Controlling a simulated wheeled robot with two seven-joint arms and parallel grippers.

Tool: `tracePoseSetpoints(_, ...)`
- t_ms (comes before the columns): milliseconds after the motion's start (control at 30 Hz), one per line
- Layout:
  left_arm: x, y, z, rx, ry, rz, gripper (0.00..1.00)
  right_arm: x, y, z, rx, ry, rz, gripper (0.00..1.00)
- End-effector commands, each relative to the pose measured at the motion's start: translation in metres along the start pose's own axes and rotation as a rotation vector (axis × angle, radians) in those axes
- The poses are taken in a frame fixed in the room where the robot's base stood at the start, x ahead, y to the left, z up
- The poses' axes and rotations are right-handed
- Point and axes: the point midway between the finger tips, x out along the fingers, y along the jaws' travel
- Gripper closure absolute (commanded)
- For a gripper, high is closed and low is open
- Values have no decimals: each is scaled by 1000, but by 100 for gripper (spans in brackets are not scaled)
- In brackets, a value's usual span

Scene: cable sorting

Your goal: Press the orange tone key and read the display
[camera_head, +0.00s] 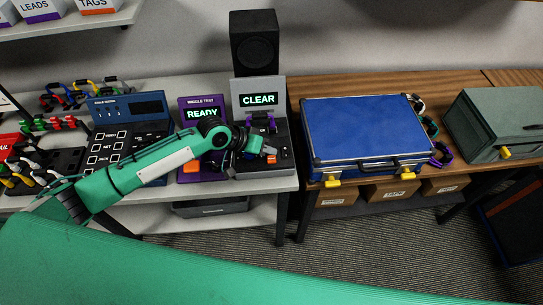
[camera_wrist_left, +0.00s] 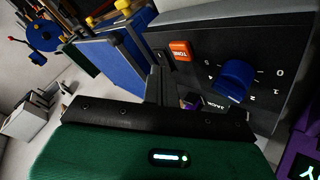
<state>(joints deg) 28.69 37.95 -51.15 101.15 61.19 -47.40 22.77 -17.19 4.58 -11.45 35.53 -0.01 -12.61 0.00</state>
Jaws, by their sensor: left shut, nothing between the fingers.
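The grey tester (camera_head: 282,160) stands at the right end of the white bench. Its lit display (camera_head: 258,99) reads "CLEAR". The orange tone key (camera_head: 271,159) is low on its front panel. In the left wrist view the key (camera_wrist_left: 181,51) shows, marked "TONE", with a blue knob (camera_wrist_left: 236,78) beside it and a numbered dial around the knob. My left gripper (camera_head: 268,150) is shut and empty, over the panel close to the key. In the wrist view the key is not covered; I cannot tell the exact gap. My right gripper is not in view.
A purple tester (camera_head: 188,110) reading "READY" is partly behind my left arm. A blue panel (camera_head: 132,107) and colored cables stand further left. A black speaker (camera_head: 254,40) is behind. A blue case (camera_head: 365,130) lies on the wooden bench at right, by a grey-green box (camera_head: 490,122).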

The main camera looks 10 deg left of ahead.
Motion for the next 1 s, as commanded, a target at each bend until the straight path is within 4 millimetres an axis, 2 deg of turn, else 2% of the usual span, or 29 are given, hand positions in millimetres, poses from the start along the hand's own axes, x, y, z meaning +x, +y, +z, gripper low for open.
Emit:
tracePoseSetpoints(33, -8, 6, -6, 0, 1, 0, 100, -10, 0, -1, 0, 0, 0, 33)
tracePoseSetpoints(333, -27, 20, -20, 0, 0, 0, 100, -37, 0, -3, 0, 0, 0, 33)
tracePoseSetpoints(1000, -27, 20, -20, 0, 0, 0, 100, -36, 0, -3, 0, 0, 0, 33)
